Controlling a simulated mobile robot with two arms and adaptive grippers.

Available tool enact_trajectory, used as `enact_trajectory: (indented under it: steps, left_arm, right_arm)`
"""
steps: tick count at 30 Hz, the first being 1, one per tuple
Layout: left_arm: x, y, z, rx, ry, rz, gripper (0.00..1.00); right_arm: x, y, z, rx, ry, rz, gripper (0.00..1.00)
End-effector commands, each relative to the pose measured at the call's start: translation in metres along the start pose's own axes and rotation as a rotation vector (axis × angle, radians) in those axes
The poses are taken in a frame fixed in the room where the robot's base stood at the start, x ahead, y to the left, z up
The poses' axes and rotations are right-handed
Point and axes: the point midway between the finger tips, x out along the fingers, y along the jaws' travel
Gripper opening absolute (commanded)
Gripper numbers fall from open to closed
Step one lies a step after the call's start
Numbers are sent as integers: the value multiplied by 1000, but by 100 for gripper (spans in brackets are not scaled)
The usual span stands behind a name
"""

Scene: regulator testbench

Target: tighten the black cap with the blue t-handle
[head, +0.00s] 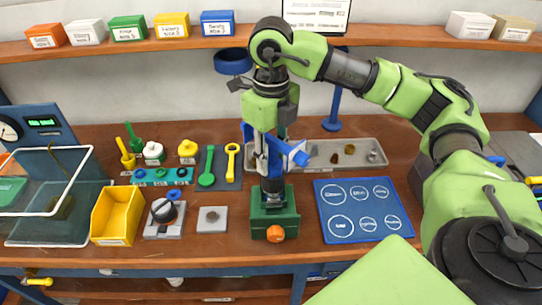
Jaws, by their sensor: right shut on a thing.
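My right gripper (268,152) comes down from above and is shut on the blue t-handle (291,152), whose crossbar sticks out on both sides of the fingers. The handle stands upright over the green vise (273,220), which has an orange knob at its front. Below the fingers, a dark part (272,187), seemingly the black cap, sits at the top of the vise. The gripper partly hides the handle's shaft, and I cannot tell whether its lower end is seated in the cap. My left gripper is not in view.
Left of the vise are a small grey plate (212,219), a block with a black knob (164,211) and a yellow bin (117,215). A blue mat (362,209) lies to the right. A grey tray (378,153) with small parts lies behind. Green and yellow wrenches lie back left.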

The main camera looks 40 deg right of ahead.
Motion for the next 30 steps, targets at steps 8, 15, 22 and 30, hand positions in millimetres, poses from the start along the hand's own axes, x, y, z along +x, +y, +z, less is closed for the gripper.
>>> enact_trajectory:
  steps: [8,15,22,30]
  left_arm:
    - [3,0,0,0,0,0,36]
    - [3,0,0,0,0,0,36]
    - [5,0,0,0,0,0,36]
    - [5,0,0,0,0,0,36]
  right_arm:
    - [0,0,1,109,-3,1,0]
    - [-1,-1,0,140,-3,0,0]
    - [0,-2,0,237,-2,0,0]
    - [-1,-2,0,280,-2,0,0]
